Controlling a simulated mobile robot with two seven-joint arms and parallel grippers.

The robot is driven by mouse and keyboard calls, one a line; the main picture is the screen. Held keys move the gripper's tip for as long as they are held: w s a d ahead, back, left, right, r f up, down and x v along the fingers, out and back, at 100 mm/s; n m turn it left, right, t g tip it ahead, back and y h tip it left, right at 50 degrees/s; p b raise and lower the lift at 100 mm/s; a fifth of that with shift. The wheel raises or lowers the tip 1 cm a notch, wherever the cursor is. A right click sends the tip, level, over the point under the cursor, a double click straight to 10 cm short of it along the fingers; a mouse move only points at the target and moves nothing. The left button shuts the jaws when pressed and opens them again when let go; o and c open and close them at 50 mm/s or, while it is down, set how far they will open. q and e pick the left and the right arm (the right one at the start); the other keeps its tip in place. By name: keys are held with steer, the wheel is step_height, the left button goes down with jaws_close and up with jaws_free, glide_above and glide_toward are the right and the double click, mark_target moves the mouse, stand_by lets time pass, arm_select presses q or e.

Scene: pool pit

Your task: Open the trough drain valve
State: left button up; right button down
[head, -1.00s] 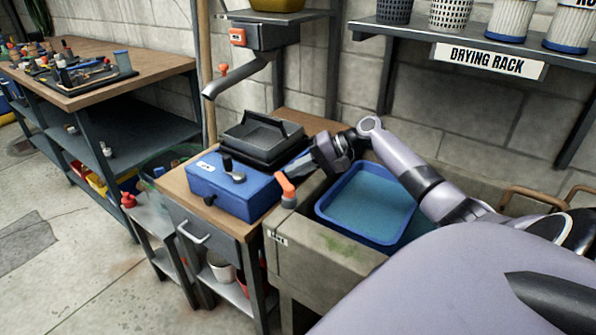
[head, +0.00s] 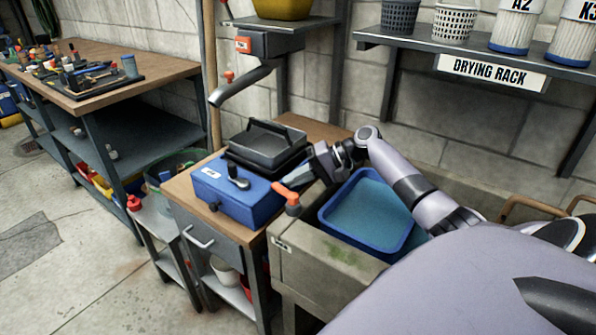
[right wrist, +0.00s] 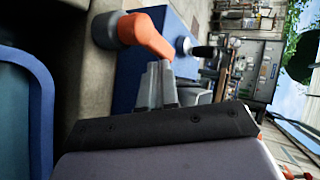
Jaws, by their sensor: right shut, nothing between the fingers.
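The trough drain valve has an orange lever (head: 287,193) on a grey stem, at the near left corner of the concrete trough (head: 318,262). In the head view the lever points left, toward the blue box. My right gripper (head: 300,179) is right behind the lever, its jaws shut and empty. In the right wrist view the shut fingers (right wrist: 157,82) end at the free end of the orange lever (right wrist: 150,36). They touch it or nearly do; I cannot tell which. My left gripper is not in view.
A blue box (head: 236,190) with a black tray (head: 268,146) stands on the wooden cabinet just left of the valve. A blue basin (head: 325,214) sits in the trough under my right arm. The drying rack shelf (head: 440,57) is above. Open floor lies at left.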

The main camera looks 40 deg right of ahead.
steer(key=shift+s+a, duration=0.15)
steer(key=shift+s, duration=0.05)
stand_by(0.3)
